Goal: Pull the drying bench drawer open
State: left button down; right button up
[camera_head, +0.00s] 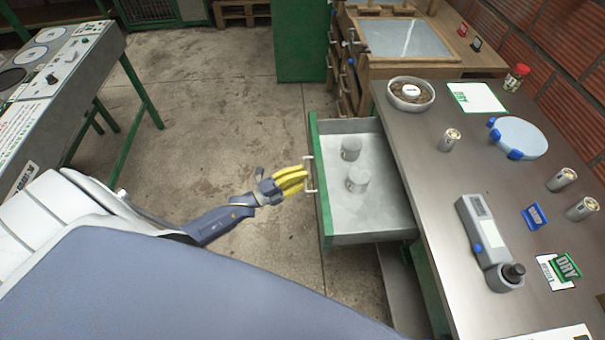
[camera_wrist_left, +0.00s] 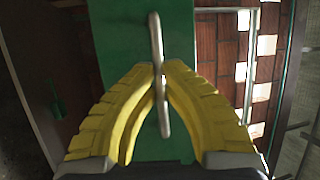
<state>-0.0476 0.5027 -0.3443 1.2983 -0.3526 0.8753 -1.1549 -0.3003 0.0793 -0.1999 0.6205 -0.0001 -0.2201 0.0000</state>
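The drying bench drawer (camera_head: 365,239) stands pulled out from the steel-topped bench (camera_head: 418,150), with its green front facing left. Two pale grey cylinders (camera_head: 358,179) stand inside it. The drawer's metal handle (camera_head: 311,176) is on the green front; it also shows in the left wrist view (camera_wrist_left: 156,35) as a bar in front of the green panel. My left gripper (camera_head: 304,177) has its yellow fingers at the handle. In the left wrist view the fingers (camera_wrist_left: 161,72) come together with the bar between them. My right gripper is not in view.
The bench top carries a bowl (camera_head: 410,93), a grey handheld device (camera_head: 483,235), several metal cans (camera_head: 450,140) and a blue-edged dish (camera_head: 518,137). A green cabinet (camera_head: 301,40) stands behind. A control panel table (camera_head: 48,75) is at left. The concrete floor between is clear.

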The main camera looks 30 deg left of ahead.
pick_arm(q)
jog(key=shift+w+a+r, duration=0.1)
jog(key=shift+w+r, duration=0.05)
jog(key=c, duration=1.5)
grip_release()
jog(key=v, duration=1.2)
